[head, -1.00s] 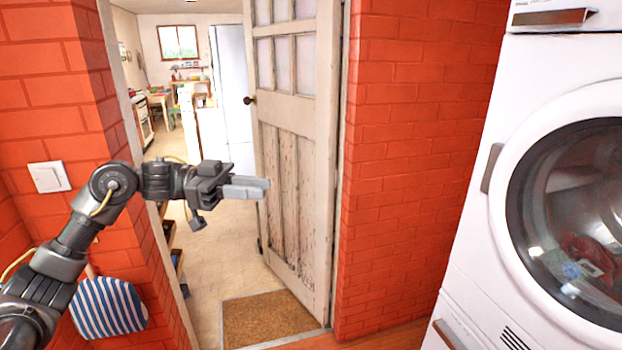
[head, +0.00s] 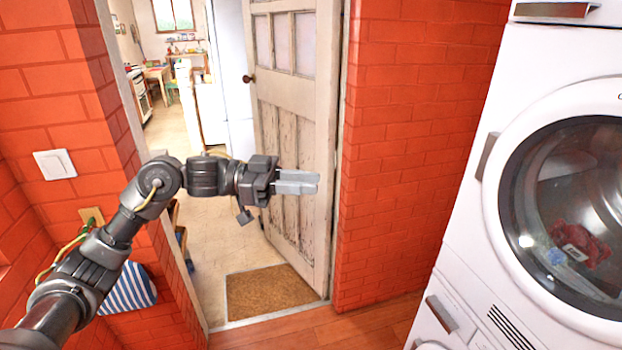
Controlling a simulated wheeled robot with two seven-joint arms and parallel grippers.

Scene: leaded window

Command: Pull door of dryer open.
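The white dryer (head: 455,240) stands at the right, partly cut off by the picture edge. Its round door (head: 497,220) has a dark glass window and looks shut. A grey handle (head: 487,157) sits on the left rim of the door. Red cloth (head: 580,243) shows through the glass. My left gripper (head: 318,183) is in mid-picture, pointing right, well left of the handle and touching nothing I can see. Its two light-grey fingers lie close together in this view, and any gap between them is unclear. My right gripper is not in view.
A red brick wall (head: 400,150) stands between the dryer and an open, worn wooden door (head: 290,110). A brown mat (head: 268,290) lies in the doorway. Brick wall with a light switch (head: 54,164) and a striped cloth (head: 128,290) is at the left.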

